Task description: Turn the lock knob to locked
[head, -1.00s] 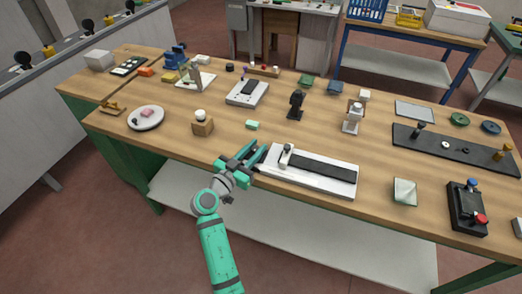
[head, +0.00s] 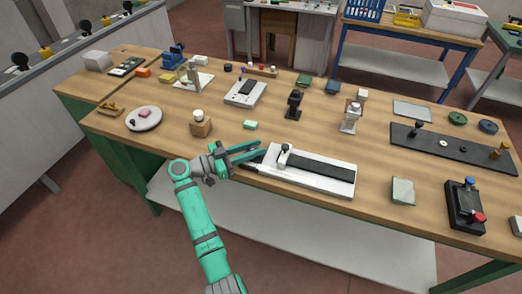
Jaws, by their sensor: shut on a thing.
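A white fixture (head: 335,189) with a dark strip along its top lies near the table's front edge. A dark-topped white post (head: 284,155) stands near its left end. My gripper (head: 262,151) is at the left end of this fixture, its teal fingers pointing right and close together. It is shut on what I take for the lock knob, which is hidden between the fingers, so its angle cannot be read. A small dark part (head: 256,161) shows just below the fingers.
A wooden block with a white knob (head: 200,124) and a mint-green block (head: 250,125) lie close behind my gripper. A black stand (head: 293,105) is farther back. A black box with red and blue buttons (head: 465,205) is at the right.

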